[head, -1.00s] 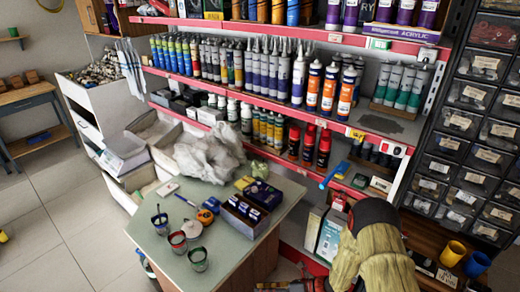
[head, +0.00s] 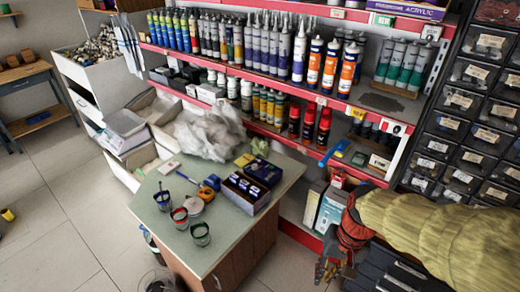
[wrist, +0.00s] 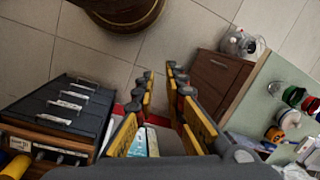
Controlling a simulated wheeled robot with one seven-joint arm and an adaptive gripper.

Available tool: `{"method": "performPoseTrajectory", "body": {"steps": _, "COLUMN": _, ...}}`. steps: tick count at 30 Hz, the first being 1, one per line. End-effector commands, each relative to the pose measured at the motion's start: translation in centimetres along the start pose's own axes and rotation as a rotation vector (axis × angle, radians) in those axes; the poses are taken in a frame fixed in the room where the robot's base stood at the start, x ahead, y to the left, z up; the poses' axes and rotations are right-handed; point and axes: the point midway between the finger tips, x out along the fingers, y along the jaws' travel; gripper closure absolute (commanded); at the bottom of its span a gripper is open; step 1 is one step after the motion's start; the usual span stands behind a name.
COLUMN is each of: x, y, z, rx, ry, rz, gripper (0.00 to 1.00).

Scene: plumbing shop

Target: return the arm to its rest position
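My arm, in a tan sleeve (head: 425,228), comes in from the right edge of the head view and reaches left and down. My gripper (head: 328,270) hangs at its end, in front of the lowest shelf and to the right of the small table. In the wrist view my gripper (wrist: 163,85) has its two yellow and black fingers apart, with bare floor and a pale box showing between them. It is open and holds nothing.
The green-topped table (head: 240,228) bears cups and a box of small packs (head: 246,193). Red-edged shelves (head: 290,92) of tubes stand behind. Dark drawers (head: 462,120) stand at the right. White boxes (head: 330,208) stand low near my gripper.

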Motion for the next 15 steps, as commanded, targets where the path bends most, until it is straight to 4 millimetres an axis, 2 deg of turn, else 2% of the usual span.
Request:
{"method": "performPoseTrajectory", "body": {"steps": 1, "x": -1.8, "y": 0.5, "z": 0.4, "rx": -0.047, "ry": 0.06, "rz": 0.025, "gripper": 0.88}}
{"method": "performPoseTrajectory", "body": {"steps": 7, "x": -7.4, "y": 2.0, "z": 2.0, "rx": -0.171, "ry": 0.263, "rz": 0.114, "gripper": 0.88}}
{"method": "performPoseTrajectory", "body": {"steps": 15, "x": -14.0, "y": 1.2, "z": 4.1, "rx": -0.229, "ry": 0.499, "rz": 0.115, "gripper": 0.88}}
